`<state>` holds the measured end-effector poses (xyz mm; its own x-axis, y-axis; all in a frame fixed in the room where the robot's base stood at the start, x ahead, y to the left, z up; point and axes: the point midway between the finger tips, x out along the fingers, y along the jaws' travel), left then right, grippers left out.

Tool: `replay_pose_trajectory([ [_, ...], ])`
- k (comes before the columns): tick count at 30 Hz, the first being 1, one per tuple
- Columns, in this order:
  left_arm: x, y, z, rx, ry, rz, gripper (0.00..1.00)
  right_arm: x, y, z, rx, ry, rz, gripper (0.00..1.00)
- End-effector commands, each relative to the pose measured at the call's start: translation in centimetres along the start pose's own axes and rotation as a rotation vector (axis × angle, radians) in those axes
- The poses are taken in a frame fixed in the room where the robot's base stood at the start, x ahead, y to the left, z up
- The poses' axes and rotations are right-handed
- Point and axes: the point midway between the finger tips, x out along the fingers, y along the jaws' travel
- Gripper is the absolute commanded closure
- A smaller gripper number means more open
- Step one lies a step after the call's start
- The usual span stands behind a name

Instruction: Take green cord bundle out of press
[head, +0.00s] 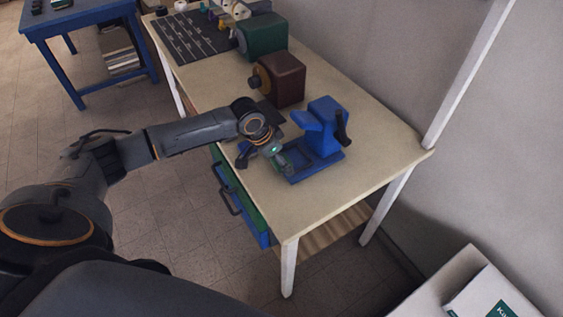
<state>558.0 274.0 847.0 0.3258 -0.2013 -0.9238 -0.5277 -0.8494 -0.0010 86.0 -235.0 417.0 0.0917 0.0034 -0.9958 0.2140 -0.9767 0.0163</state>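The blue press (325,118) stands on the near part of the wooden table, with a dark handle on its right side and a low open tray at its base. My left gripper (264,161) points down at the press's left edge. Its fingers look spread apart, one left of the press and one at the tray's left side. A small bright green spot shows on the gripper. I cannot make out the green cord bundle for certain; the gripper covers part of the tray. My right gripper is not in view.
A dark brown machine (281,79) and a green machine (262,35) stand behind the press on the table (330,190). A black mat (190,38) lies farther back. The table's near end is clear.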

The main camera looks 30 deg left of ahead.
Motion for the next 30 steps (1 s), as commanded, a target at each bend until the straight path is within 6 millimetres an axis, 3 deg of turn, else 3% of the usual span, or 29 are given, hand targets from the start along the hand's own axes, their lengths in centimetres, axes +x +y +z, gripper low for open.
replay_pose_trajectory([
  [1,0.0,0.0,0.0,0.000,0.000,0.000,0.30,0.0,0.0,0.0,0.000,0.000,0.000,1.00],
  [5,0.0,0.0,0.0,0.000,0.000,0.000,0.56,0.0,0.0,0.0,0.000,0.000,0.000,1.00],
  [20,-0.5,0.0,-0.2,0.000,0.000,0.000,0.56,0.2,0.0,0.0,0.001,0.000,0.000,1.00],
  [26,-2.8,0.0,-1.3,0.001,0.004,-0.001,0.56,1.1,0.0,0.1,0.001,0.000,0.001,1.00],
  [30,-5.5,1.1,-0.6,0.003,0.001,-0.001,0.56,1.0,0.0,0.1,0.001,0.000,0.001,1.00],
])
